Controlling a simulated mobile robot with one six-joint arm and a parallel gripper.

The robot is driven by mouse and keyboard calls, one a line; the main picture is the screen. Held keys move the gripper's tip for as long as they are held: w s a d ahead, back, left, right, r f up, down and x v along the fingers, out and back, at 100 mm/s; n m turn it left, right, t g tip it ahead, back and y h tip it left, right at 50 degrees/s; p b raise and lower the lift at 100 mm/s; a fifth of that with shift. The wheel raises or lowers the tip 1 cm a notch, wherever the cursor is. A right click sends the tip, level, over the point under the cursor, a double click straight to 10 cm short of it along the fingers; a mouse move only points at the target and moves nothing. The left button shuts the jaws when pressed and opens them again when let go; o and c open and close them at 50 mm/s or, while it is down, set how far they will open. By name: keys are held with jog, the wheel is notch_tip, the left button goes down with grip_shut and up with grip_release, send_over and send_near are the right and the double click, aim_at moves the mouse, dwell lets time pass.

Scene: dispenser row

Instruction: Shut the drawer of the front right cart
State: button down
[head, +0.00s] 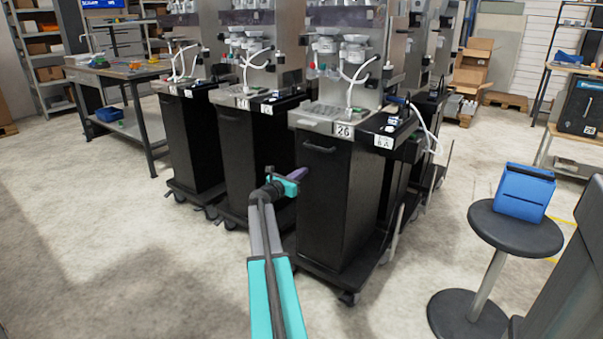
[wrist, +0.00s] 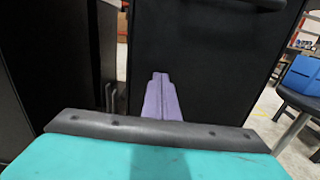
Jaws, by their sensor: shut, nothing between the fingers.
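The front right cart (head: 325,200) is a black cabinet with a dispenser on top and a label reading 26. Its tall drawer front (head: 318,185) has a dark handle (head: 319,149) near the top. The front looks flush with the cabinet, with no gap that I can see. In the wrist view the drawer front (wrist: 215,70) fills the middle, with part of the handle (wrist: 250,4) at the top edge. My gripper (head: 299,174) has purple fingers, shut and empty, pointing at the drawer front below the handle, towards its left edge. I cannot tell whether the fingertips touch it. The fingers also show in the wrist view (wrist: 160,78).
Two similar black carts (head: 248,150) (head: 190,140) stand to the left, with a narrow gap beside the front right cart. A round stool (head: 510,235) with a blue bin (head: 523,192) stands at the right. A workbench (head: 120,75) is at the left. The floor in front is clear.

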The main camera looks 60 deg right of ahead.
jog(key=shift+s+d+r, duration=0.15)
jog(key=shift+d+r, duration=0.2)
jog(key=shift+d, duration=0.2)
jog(key=shift+a, duration=0.15)
jog(key=w+a+p, duration=0.1)
jog(key=a+p, duration=0.1)
jog(key=a, duration=1.2)
jog(key=shift+w+a+f, duration=0.35)
jog(key=shift+w, duration=0.05)
